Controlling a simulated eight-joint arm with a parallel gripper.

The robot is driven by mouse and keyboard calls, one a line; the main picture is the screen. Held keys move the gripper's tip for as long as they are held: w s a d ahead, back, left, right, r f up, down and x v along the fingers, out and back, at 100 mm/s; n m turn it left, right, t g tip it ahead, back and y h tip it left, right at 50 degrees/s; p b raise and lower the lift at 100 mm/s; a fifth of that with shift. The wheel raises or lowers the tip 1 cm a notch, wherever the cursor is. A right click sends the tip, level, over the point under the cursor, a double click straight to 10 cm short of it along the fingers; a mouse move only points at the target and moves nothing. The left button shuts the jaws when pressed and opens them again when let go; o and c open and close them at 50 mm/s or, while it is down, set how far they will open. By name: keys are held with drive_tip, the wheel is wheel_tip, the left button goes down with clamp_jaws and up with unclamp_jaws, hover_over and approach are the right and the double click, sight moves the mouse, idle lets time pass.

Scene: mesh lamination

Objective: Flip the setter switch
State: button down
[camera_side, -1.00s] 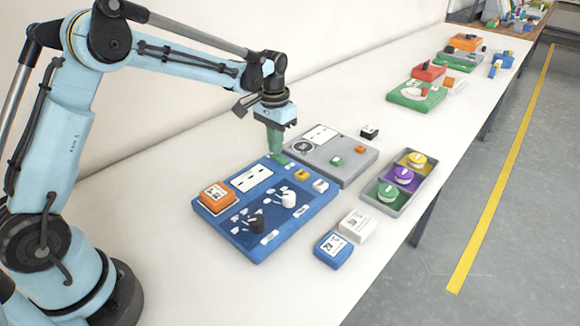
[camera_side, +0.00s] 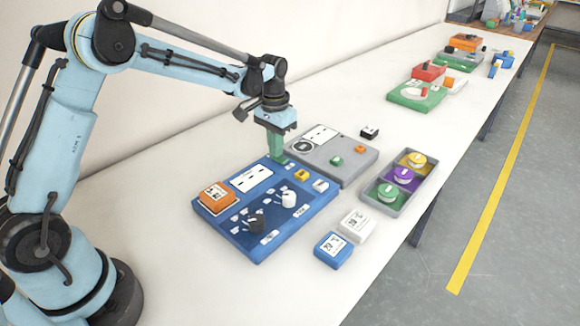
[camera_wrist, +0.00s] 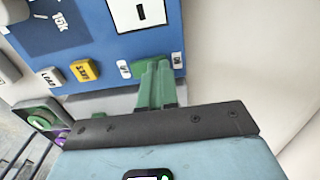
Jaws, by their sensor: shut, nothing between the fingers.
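The blue panel (camera_side: 240,243) lies flat on the table and carries the controls. A small green switch (camera_wrist: 138,68) sits at its edge between two small white labels in the wrist view, partly hidden by my fingers. I take it for the setter switch, but no name is readable on it. My gripper (camera_side: 276,157) is shut and empty, with its green fingers pointing down at that far corner of the panel. In the wrist view the fingertips (camera_wrist: 156,64) overlap the switch's right side. I cannot tell whether they touch it.
Yellow (camera_side: 301,175) and white (camera_side: 320,185) buttons, white (camera_side: 289,198) and black (camera_side: 257,223) knobs and an orange box (camera_side: 216,196) are on the panel. A grey panel (camera_side: 345,174) stands close behind. A grey tray (camera_side: 402,207) lies to the right.

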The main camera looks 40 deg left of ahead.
wheel_tip(320, 180, up, 7)
idle(0.8)
drive_tip(key=s+d+r+t, duration=0.3)
drive_tip(key=s+r, duration=0.3)
drive_tip(key=s, duration=0.3)
drive_tip(key=s+d+f+t, duration=0.1)
drive_tip(key=s+f+t, duration=0.2)
drive_tip(key=s, duration=0.7)
drive_tip(key=shift+s+d+t, duration=0.2)
drive_tip(key=shift+d+t, duration=0.2)
drive_tip(key=shift+t, duration=0.2)
